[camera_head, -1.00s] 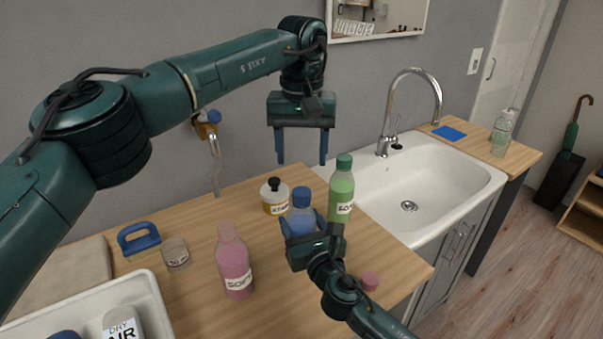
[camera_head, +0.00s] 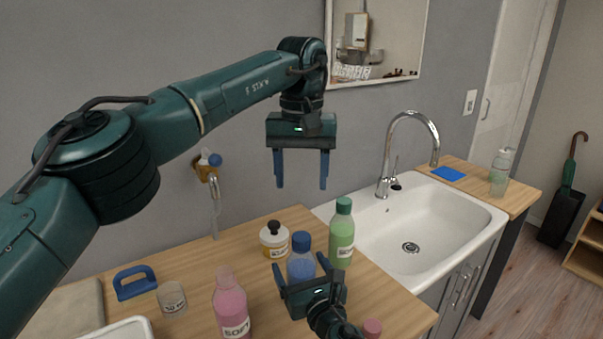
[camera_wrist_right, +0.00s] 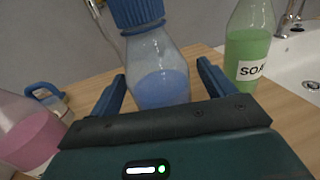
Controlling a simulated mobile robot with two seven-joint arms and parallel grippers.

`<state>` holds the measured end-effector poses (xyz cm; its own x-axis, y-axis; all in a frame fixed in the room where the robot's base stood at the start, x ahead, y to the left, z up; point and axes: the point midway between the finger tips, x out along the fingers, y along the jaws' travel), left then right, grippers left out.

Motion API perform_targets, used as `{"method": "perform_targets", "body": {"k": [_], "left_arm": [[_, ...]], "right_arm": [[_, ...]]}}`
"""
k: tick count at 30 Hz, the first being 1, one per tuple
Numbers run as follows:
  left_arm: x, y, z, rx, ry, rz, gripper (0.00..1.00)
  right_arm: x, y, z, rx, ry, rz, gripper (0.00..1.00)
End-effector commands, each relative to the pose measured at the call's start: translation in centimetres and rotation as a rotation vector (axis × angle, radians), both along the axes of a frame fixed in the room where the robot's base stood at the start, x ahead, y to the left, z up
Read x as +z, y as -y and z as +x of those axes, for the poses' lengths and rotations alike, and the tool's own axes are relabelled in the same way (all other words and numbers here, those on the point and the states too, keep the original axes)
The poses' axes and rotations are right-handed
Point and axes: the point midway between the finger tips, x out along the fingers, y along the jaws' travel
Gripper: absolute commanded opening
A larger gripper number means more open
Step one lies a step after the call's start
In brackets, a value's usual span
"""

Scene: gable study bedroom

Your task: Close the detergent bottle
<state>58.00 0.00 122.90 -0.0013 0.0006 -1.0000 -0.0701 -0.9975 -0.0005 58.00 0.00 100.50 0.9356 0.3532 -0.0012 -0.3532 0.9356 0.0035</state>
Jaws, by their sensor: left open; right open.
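A clear bottle of blue liquid (camera_head: 300,268) with a ribbed blue cap (camera_head: 301,242) stands on the wooden counter. Its cap is on top, and I cannot tell how tight it sits. My right gripper (camera_head: 299,270) is open, its fingers on either side of this bottle, which also shows in the right wrist view (camera_wrist_right: 160,75) with gaps at both sides. A pink bottle labelled SOFT (camera_head: 231,308) stands to the left with no cap on its neck. A pink cap (camera_head: 372,328) lies at the lower right. My left gripper (camera_head: 301,186) is open and empty, above the counter.
A green soap bottle (camera_head: 341,236) stands close to the right of the blue one. A yellow jar (camera_head: 274,240) is just behind. A blue-handled brush (camera_head: 134,283) and a glass jar (camera_head: 171,298) are at the left. The sink (camera_head: 440,225) lies to the right.

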Motion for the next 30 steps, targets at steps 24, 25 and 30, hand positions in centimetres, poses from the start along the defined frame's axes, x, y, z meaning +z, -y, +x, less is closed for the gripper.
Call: {"method": "perform_targets", "body": {"k": [24,25,30], "left_arm": [[-0.5,0.0,0.0,0.0,0.0,0.0,0.58],[-0.6,0.0,0.0,0.0,0.0,0.0,0.58],[-0.7,0.0,0.0,0.0,0.0,0.0,0.58]], "right_arm": [[-0.1,3.8,-10.2,0.001,-0.001,0.0,0.82],[-0.2,4.0,-10.6,0.001,-0.001,-0.001,0.82],[-0.1,4.6,-12.1,0.0,-0.001,0.0,0.82]]}}
